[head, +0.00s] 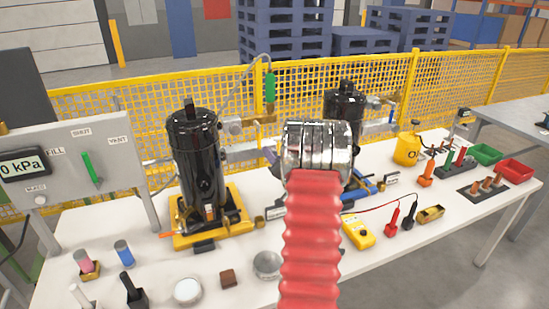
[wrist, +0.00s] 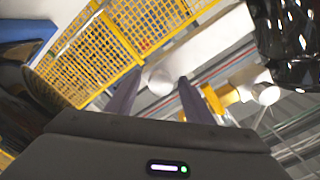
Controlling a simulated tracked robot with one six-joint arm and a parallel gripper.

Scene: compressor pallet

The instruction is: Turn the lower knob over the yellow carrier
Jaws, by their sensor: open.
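A black cylinder (head: 195,160) stands upright in the yellow carrier (head: 178,240) at the left of the table. Grey pipe fittings (head: 233,126) stick out on its right, above the carrier; I cannot tell for sure which part is the lower knob. My arm rises in front, and its shiny wrist hides my gripper in the head view. In the wrist view my gripper (wrist: 157,92) is open, its two dark fingers apart with nothing held. A glossy black body (wrist: 290,40) fills the upper right corner.
A second black cylinder (head: 346,106) stands by a blue carrier (head: 368,188), partly behind my wrist. A gauge panel (head: 80,165) with a green lever is at the left. A yellow meter (head: 358,232) and small parts lie in front. A yellow mesh fence (head: 140,122) runs behind.

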